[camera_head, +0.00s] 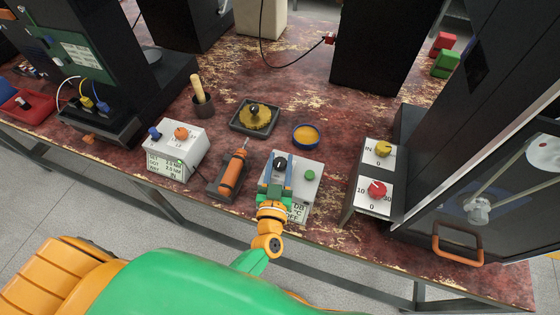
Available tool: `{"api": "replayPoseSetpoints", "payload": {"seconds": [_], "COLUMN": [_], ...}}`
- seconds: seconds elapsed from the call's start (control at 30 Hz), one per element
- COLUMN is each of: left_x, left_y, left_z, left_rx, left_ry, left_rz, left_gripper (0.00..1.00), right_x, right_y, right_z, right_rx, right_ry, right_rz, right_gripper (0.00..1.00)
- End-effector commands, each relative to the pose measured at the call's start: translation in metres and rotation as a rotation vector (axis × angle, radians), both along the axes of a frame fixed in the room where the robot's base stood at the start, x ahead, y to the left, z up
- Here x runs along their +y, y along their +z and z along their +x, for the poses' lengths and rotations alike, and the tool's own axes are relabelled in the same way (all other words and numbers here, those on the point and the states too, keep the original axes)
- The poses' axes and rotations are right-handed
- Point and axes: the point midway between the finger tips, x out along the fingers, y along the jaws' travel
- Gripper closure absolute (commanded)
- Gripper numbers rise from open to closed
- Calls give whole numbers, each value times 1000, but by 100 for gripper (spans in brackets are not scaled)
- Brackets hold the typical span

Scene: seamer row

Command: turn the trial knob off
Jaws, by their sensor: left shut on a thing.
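A small white control box (300,190) stands near the table's front edge. It carries a black knob (281,162) and a green button (309,174). The label on its front reads partly "OFF"; the rest is covered by my gripper and wrist. My left gripper (277,169) reaches in from the front with its blue fingers on either side of the black knob, shut on it. I cannot read the word "trial" on any knob, and the black knob's pointer setting is unclear. My right gripper is not in view.
Left of the box, an orange screwdriver (233,173) lies in a dark holder, beside another white box (172,150) with blue and orange knobs. A blue dish (306,135) sits behind. At right is a panel with yellow (384,150) and red (377,188) knobs, beside a large dark machine.

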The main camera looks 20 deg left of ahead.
Motion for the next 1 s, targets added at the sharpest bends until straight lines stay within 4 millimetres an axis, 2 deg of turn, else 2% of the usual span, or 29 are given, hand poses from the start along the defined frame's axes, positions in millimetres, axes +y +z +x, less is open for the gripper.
{"api": "replayPoseSetpoints", "payload": {"seconds": [0.3, 0.33, 0.4, 0.43, 0.73, 1.0], "left_x": [0, 0, 0, 0, 0, -10], "left_y": [-1, -1, 0, 0, 0, -2], "left_z": [0, 0, 0, 0, -3, -56], "left_rx": [1, 1, 1, 1, 1, 4], "left_ry": [1, 1, 1, 1, 1, 0], "left_rz": [0, 0, 0, 0, 0, -1], "left_gripper": [100, 47, 28, 26, 26, 26], "right_x": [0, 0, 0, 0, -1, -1], "right_y": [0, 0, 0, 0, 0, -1], "right_z": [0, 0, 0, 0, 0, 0], "right_rx": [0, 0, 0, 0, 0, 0], "right_ry": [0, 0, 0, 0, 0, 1], "right_rz": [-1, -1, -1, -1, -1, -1], "right_gripper": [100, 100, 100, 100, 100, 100]}}
